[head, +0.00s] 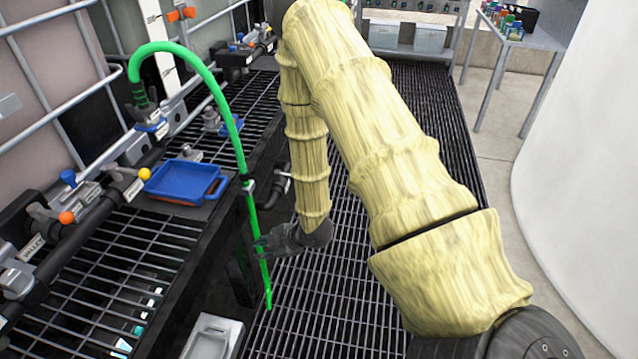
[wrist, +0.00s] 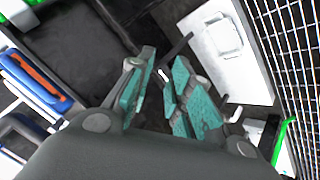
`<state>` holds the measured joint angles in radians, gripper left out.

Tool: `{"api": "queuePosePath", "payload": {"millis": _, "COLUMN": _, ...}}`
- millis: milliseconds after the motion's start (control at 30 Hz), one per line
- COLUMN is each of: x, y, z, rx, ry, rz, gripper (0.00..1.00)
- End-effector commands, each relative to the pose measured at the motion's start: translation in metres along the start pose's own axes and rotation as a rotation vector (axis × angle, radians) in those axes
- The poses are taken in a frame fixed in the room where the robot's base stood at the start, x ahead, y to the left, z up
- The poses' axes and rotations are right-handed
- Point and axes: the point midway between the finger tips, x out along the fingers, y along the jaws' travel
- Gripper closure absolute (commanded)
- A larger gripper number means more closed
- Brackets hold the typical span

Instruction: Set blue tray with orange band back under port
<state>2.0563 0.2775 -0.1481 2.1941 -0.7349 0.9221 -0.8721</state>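A blue tray (head: 185,180) with an orange edge sits on a dark plate at the front of the grated bench, below the valve manifold in the head view. In the wrist view, a blue piece with an orange band (wrist: 38,78) shows at the left edge; I cannot tell whether it is the same tray. My gripper (head: 262,244) hangs low in front of the bench, beside the green hose and below the tray. In the wrist view my gripper (wrist: 160,82) has its teal finger pads apart, with nothing seen held between them.
The green hose (head: 237,140) arches over the bench and hangs down past my gripper; it also shows in the wrist view (wrist: 281,140). A pale container (head: 212,337) stands low at the bottom. The grated walkway (head: 335,300) is open. A white tank fills the right.

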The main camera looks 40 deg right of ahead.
Motion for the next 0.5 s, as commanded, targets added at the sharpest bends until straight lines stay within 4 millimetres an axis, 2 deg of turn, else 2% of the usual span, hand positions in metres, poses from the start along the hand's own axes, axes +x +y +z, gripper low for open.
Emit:
{"api": "queuePosePath", "payload": {"millis": 33, "x": 0.002, "y": -0.039, "z": 0.007, "rx": 0.129, "ry": -0.065, "rz": -0.048, "gripper": 0.80}}
{"api": "queuePosePath", "payload": {"millis": 167, "x": -0.006, "y": -0.129, "z": 0.027, "rx": 0.479, "ry": -0.260, "rz": -0.121, "gripper": 0.80}}
{"api": "queuePosePath", "payload": {"millis": 200, "x": -0.012, "y": -0.157, "z": 0.033, "rx": 0.581, "ry": -0.328, "rz": -0.134, "gripper": 0.80}}
{"api": "queuePosePath", "payload": {"millis": 300, "x": -0.035, "y": -0.222, "z": 0.045, "rx": 0.815, "ry": -0.500, "rz": -0.149, "gripper": 0.80}}
{"api": "queuePosePath", "payload": {"millis": 400, "x": -0.060, "y": -0.272, "z": 0.053, "rx": 0.997, "ry": -0.653, "rz": -0.137, "gripper": 0.80}}
{"api": "queuePosePath", "payload": {"millis": 500, "x": -0.081, "y": -0.306, "z": 0.058, "rx": 1.120, "ry": -0.768, "rz": -0.112, "gripper": 0.80}}
